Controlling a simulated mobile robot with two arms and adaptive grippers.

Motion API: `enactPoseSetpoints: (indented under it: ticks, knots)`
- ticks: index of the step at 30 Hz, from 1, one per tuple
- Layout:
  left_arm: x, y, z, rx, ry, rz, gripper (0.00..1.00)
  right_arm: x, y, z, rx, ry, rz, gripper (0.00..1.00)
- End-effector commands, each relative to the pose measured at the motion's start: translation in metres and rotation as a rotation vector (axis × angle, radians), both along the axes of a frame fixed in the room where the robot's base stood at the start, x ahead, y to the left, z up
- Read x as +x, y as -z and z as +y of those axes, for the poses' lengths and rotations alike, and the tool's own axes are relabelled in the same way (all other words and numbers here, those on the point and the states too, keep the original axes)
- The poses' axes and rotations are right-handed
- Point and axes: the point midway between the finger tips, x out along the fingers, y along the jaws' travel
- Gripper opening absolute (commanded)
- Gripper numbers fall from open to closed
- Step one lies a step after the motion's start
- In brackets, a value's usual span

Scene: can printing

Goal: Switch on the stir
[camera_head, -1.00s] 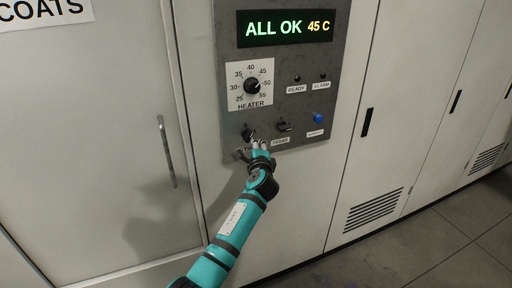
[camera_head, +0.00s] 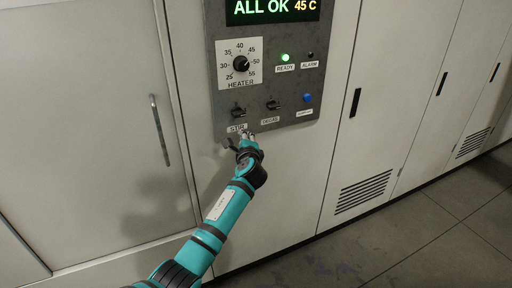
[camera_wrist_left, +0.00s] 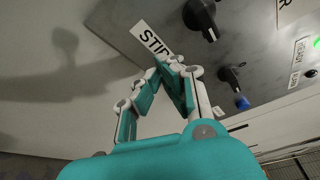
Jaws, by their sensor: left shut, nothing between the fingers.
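The stir switch (camera_head: 238,112) is a dark toggle on the grey control panel (camera_head: 328,70), above its STIR label (camera_head: 237,128). It also shows in the left wrist view (camera_wrist_left: 201,18), beside the STIR label (camera_wrist_left: 153,40). I cannot tell for sure which way its lever points. My left gripper (camera_head: 246,134) is just below the switch, at the panel's lower edge, apart from the lever. In the left wrist view the fingers (camera_wrist_left: 172,64) are closed together and hold nothing. My right gripper is not in view.
The degas switch (camera_head: 272,105), a blue button (camera_head: 307,98) and the heater knob (camera_head: 240,64) are close by. The READY lamp (camera_head: 285,57) glows green; the ALARM lamp (camera_head: 311,55) is dark. The display (camera_head: 272,8) reads ALL OK 45 C. A door handle (camera_head: 160,130) is at left.

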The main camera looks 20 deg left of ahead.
Motion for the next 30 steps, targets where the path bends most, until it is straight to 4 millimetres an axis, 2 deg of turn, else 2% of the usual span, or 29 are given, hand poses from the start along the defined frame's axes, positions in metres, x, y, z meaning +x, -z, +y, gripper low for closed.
enactPoseSetpoints:
  ticks: [1,6,12,18,30]
  knots:
    - [-0.007,-0.007,-0.010,-0.002,0.004,-0.008,0.00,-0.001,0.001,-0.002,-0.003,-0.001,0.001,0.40]
    - [-0.029,-0.018,-0.036,-0.002,0.002,-0.004,0.00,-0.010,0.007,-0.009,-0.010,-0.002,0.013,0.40]
    - [-0.045,-0.027,-0.053,-0.001,0.000,-0.003,0.00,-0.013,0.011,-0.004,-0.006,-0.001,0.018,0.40]
    - [-0.049,-0.030,-0.057,0.000,0.000,-0.001,0.00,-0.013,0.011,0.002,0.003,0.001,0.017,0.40]
    - [-0.048,-0.029,-0.057,0.000,-0.001,-0.002,0.00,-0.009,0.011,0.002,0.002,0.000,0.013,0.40]
